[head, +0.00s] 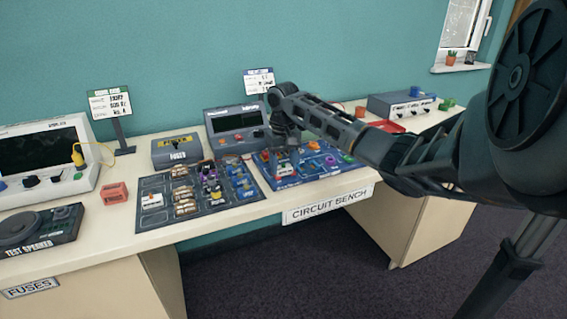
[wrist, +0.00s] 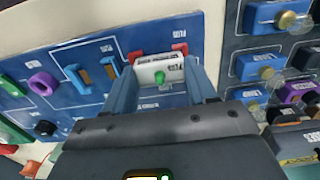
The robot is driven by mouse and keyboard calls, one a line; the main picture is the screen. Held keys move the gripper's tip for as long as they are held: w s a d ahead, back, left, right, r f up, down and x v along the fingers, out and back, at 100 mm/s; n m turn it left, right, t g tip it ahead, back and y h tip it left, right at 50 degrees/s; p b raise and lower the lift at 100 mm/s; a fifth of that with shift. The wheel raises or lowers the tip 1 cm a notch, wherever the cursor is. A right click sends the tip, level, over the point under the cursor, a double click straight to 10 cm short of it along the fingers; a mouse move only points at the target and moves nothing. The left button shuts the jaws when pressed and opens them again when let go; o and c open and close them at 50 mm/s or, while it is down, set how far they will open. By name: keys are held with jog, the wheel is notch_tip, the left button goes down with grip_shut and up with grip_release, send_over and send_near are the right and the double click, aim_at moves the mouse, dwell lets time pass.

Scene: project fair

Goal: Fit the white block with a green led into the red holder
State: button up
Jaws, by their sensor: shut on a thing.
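The white block with a green LED (wrist: 160,73) is between the two blue-grey fingers of my gripper (wrist: 165,88) in the wrist view. My gripper is shut on it. Red parts of the holder (wrist: 181,48) show just beyond the block at both of its upper corners, so the block is over or in the holder. I cannot tell whether it is fully seated. In the head view my gripper (head: 284,150) points down over the left part of the blue circuit board (head: 310,178), and the fingers largely hide the holder there.
The blue board also bears a purple ring (wrist: 43,82), blue and orange posts (wrist: 97,75) and a black knob (wrist: 45,128). A dark tray of parts (head: 200,208) lies close by on the left. A grey meter (head: 236,125) stands behind. The bench front edge is clear.

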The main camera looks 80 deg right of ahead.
jog(key=o, duration=1.1)
jog(key=shift+f, duration=0.1)
jog(key=shift+o, duration=0.6)
jog(key=shift+o, duration=0.9)
jog(key=shift+d, duration=0.1)
jog(key=shift+r+p, duration=0.6)
jog(key=shift+r, duration=0.1)
jog(key=shift+r+p, duration=0.85)
jog(key=shift+p, duration=0.05)
jog(key=shift+r+p, duration=0.4)
jog(key=shift+r, duration=2.1)
